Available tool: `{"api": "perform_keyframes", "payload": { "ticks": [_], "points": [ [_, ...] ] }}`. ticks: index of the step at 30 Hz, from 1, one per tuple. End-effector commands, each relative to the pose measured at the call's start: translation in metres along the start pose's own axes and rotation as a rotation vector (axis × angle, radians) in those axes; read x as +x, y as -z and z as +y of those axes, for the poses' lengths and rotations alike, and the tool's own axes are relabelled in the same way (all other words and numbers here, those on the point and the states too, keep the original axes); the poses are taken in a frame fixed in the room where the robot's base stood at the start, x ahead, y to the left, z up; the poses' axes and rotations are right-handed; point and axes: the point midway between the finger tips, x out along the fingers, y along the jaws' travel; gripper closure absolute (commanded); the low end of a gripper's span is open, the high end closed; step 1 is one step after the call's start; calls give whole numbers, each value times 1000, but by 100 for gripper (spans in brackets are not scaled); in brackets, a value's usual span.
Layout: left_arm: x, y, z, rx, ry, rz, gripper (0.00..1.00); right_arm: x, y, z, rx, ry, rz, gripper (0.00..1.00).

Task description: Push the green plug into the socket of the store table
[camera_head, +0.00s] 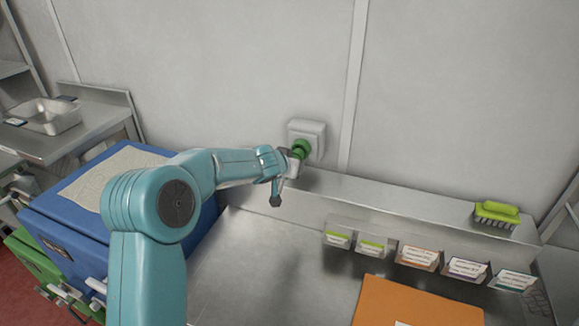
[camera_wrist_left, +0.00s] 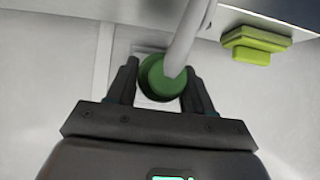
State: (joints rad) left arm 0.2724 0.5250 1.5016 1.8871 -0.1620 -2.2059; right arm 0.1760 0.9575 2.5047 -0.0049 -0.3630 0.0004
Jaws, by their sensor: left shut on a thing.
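The green plug (camera_head: 301,147) is at the front of the grey-white wall socket (camera_head: 315,130), above the back ledge of the steel table (camera_head: 270,262). My left gripper (camera_head: 292,156) is at the plug. In the left wrist view, the two dark fingers of my left gripper (camera_wrist_left: 158,84) stand on either side of the green plug (camera_wrist_left: 155,76), shut on it. A pale cable (camera_wrist_left: 190,35) runs from the plug towards the top. The socket's face is mostly hidden behind the plug, so I cannot tell how deep it sits. My right gripper is not in view.
A green brush (camera_head: 496,213) lies on the back ledge at right. Several labelled card holders (camera_head: 417,258) line the ledge's front. An orange board (camera_head: 412,303) lies on the table. A blue box (camera_head: 75,222) with a cloth on top stands at left.

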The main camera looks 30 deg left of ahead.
Motion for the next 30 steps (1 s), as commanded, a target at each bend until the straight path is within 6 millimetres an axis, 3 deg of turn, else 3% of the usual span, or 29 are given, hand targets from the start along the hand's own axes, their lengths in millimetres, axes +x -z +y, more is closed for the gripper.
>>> {"api": "perform_keyframes", "payload": {
  "ticks": [30],
  "points": [
    [27, 18, 2, 1, -1, 1, 80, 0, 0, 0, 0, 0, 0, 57]
  ]
}}
